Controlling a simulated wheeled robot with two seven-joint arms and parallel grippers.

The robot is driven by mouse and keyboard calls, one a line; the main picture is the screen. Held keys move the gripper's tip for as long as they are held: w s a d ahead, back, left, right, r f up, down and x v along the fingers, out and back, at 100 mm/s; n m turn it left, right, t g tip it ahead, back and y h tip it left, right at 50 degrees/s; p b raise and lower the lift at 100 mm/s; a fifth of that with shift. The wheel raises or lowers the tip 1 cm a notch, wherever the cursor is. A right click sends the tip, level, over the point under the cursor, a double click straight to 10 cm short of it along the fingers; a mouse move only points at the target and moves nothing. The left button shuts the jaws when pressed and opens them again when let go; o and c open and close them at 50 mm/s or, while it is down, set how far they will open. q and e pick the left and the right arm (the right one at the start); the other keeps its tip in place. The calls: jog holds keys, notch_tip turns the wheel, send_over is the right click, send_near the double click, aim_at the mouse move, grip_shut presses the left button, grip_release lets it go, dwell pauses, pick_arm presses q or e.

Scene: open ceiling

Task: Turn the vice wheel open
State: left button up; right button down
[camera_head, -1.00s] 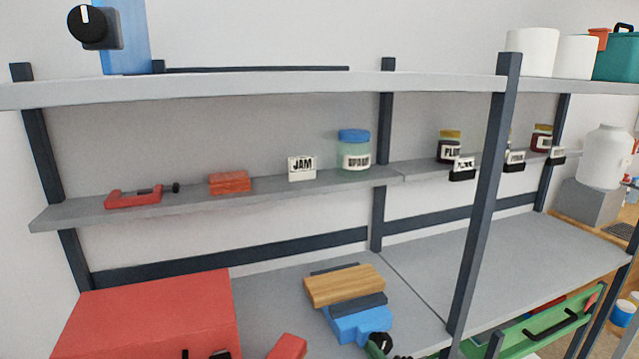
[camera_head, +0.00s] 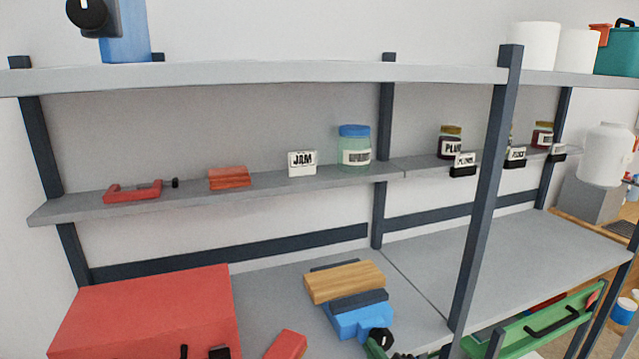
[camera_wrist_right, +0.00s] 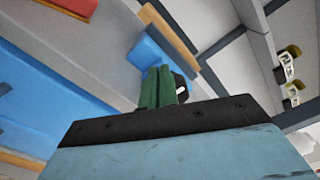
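The blue vice (camera_head: 358,322) stands on the lower grey shelf, with a wooden block (camera_head: 344,282) and a dark jaw at its top. Its black wheel (camera_head: 381,338) faces the front, at the bottom edge of the head view. The green fingers of my right gripper (camera_head: 373,349) are right at the wheel, mostly cut off below. In the right wrist view the green fingers (camera_wrist_right: 160,86) stand close together, with the black wheel (camera_wrist_right: 182,88) partly behind them. Whether they grip it I cannot tell. My left gripper is not in view.
A red box (camera_head: 150,315) stands left of the vice, and a small red block (camera_head: 286,345) lies between them. A dark post (camera_head: 485,190) rises to the right. The shelf (camera_head: 520,247) behind the post is clear.

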jog(key=shift+d+f, duration=0.1)
jog(key=shift+f, duration=0.1)
jog(key=p+v, duration=0.1)
jog(key=v, duration=0.5)
jog(key=shift+a+r+p, duration=0.3)
jog(key=shift+a, duration=0.05)
jog(key=shift+s, duration=0.15)
jog(key=s+d+f+n+g+h, duration=0.1)
jog(key=s+d+f+n+g, duration=0.25)
jog(key=f, duration=0.65)
jog(key=s+d+f+n+g+h, duration=0.1)
jog(key=s+f+n+g, duration=0.1)
jog(key=s+f+n, duration=0.6)
jog(key=s+d+f+n+g+h, duration=0.1)
jog(key=s+d+f+g, duration=0.2)
jog(key=f, duration=0.8)
jog(key=s+d+f+n+g+h, duration=0.1)
jog(key=s+f, duration=0.4)
jog(key=s, duration=0.5)
jog(key=s+d+f+n+g+h+b, duration=0.1)
jog(key=s+f+n+g, duration=0.3)
jog(key=s, duration=0.7)
jog(key=s+d+f+n+g+h, duration=0.1)
jog(key=s+f+n, duration=0.4)
jog(key=s, duration=0.5)
jog(key=shift+s+d+f+g, duration=0.3)
jog(key=shift+d+f+g, duration=0.05)
jog(key=shift+d+g, duration=0.45)
